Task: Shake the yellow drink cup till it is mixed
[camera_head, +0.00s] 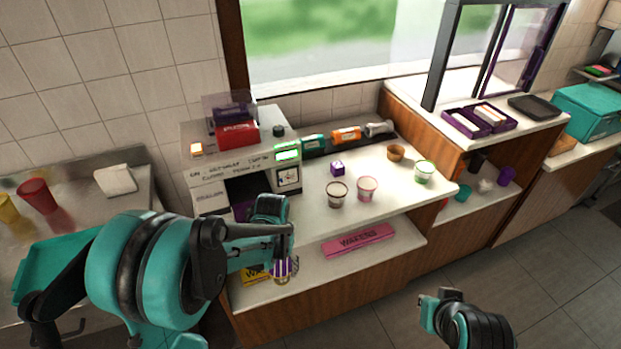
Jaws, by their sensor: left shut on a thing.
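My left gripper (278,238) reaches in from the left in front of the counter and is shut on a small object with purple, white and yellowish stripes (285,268). It looks like a drink cup, mostly hidden by the fingers. It is held in front of the lower shelf. The contents of the held cup are not visible.
Several small topping cups, including a pink one (367,189), stand on the white counter (312,228). A pink box (358,240) lies on the lower shelf. The floor at right is clear.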

